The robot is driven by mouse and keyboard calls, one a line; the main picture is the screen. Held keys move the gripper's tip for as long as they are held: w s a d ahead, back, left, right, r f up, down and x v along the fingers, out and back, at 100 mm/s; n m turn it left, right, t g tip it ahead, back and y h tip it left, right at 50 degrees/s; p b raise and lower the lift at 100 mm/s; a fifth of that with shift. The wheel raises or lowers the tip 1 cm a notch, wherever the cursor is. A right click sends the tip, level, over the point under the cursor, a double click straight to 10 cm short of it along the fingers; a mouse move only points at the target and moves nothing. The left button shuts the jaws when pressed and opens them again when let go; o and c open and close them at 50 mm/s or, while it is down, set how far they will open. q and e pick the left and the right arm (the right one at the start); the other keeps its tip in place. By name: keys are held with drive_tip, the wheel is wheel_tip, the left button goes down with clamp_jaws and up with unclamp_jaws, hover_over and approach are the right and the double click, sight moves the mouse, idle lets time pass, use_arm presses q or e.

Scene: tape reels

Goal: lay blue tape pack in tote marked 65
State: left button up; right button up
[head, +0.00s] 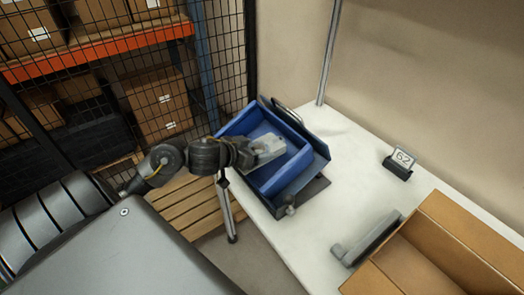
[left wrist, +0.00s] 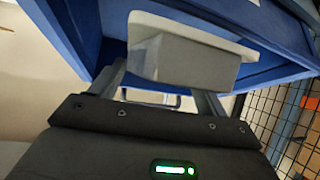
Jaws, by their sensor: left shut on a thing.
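My left gripper (head: 262,149) is over the open blue tote (head: 236,127) on the table. In the left wrist view, its two fingers (left wrist: 160,78) are shut on a pale grey, blocky pack (left wrist: 196,58). The pack looks pale rather than blue, and I cannot tell whether it touches the tote. The tote's blue wall also shows behind it in the left wrist view (left wrist: 66,28). No number can be read on the tote. A small sign (head: 403,158) on a black stand, right of the tote, seems to read 62. My right gripper is not in view.
The white table (head: 340,165) is clear between the tote and the sign. An open cardboard box (head: 470,235) and a grey device (head: 366,238) are at the right front. A metal post (head: 329,55) rises behind. A mesh fence and racks with cartons (head: 160,105) stand left.

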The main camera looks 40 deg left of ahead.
sight(262, 151)
use_arm(q)
drive_tip(key=shift+f+b+x, duration=0.25)
drive_tip(key=shift+b+x, duration=0.2)
drive_tip(key=shift+x, duration=1.5)
drive_tip(key=shift+s+r, duration=0.1)
drive_tip(key=shift+s, duration=0.1)
drive_tip(key=shift+s, duration=0.1)
drive_tip(key=shift+f+b, duration=0.3)
drive_tip(key=shift+f, duration=0.35)
drive_tip(key=o, duration=1.1)
